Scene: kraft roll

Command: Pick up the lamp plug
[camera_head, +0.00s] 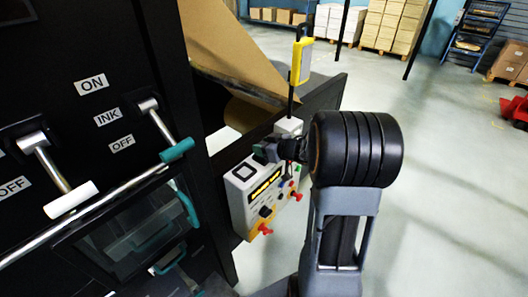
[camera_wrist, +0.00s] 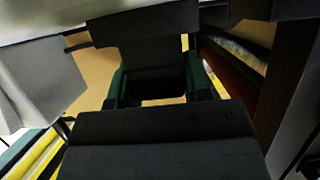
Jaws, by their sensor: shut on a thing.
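My gripper (camera_head: 268,151) is in front of the top of the white control box in the head view, with its fingertips small and partly hidden by my wrist. In the wrist view my gripper (camera_wrist: 156,82) has green-padded fingers on both sides of a dark block (camera_wrist: 155,76). The fingers are closed against this block, which seems to be the lamp plug. Its far end runs into a wider dark shape, and I cannot tell where one ends. The plug cannot be made out in the head view.
The control box (camera_head: 238,205) with red knobs and a yellow display is mounted beside the black machine (camera_head: 95,120). A brown kraft sheet (camera_head: 225,50) and a yellow-and-white device (camera_head: 301,62) are above. Open floor (camera_head: 450,180) lies right.

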